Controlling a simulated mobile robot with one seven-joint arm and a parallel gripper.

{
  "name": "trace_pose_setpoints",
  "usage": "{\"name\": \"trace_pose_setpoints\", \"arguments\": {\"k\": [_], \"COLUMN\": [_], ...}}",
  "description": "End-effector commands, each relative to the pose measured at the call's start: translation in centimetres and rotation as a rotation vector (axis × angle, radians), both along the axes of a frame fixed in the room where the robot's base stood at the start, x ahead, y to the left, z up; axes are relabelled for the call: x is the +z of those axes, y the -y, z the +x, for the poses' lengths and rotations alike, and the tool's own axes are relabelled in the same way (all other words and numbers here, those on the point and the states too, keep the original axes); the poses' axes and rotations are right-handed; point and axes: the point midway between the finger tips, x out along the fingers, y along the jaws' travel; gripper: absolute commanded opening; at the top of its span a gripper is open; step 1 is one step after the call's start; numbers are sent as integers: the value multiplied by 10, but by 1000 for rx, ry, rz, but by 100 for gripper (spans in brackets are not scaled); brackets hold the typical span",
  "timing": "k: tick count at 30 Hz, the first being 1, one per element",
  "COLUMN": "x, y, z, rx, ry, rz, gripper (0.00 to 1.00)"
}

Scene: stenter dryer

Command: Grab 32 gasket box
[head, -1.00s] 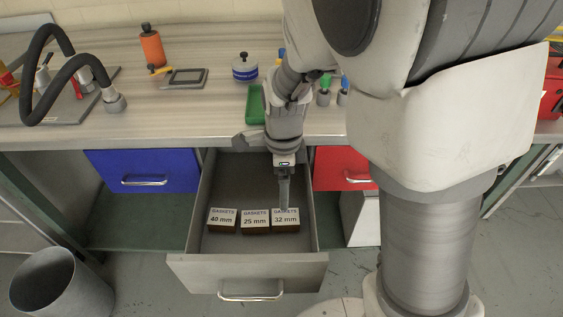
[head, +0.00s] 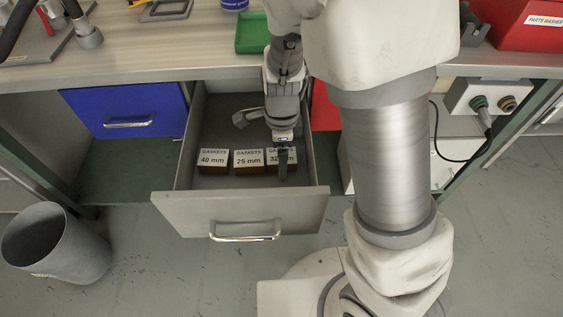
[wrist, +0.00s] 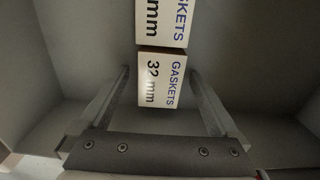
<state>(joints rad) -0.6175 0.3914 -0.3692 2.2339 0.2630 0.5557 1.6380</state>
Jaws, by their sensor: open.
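The 32 mm gasket box (head: 273,159) is a small brown box with a white label, at the right end of a row inside the open grey drawer (head: 240,207). My gripper (head: 283,160) points down into the drawer at this box and partly hides its label. In the wrist view, the 32 mm box (wrist: 161,78) lies between the two spread fingers of my gripper (wrist: 160,98), with space on both sides. The 25 mm box (head: 248,161) and the 40 mm box (head: 212,161) stand to its left.
A blue drawer front (head: 125,110) is to the left and a red one (head: 325,108) to the right. A grey bin (head: 58,245) stands on the floor. A green tray (head: 252,33) is on the bench.

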Motion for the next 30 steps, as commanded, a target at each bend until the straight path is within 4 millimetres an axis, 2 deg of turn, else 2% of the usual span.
{"name": "trace_pose_setpoints", "arguments": {"k": [7,22,30], "x": [-3,-3,1], "y": [0,0,0], "z": [0,0,0], "rx": [1,1,1], "ry": [0,0,1], "rz": [0,0,1], "gripper": [98,8,6]}}
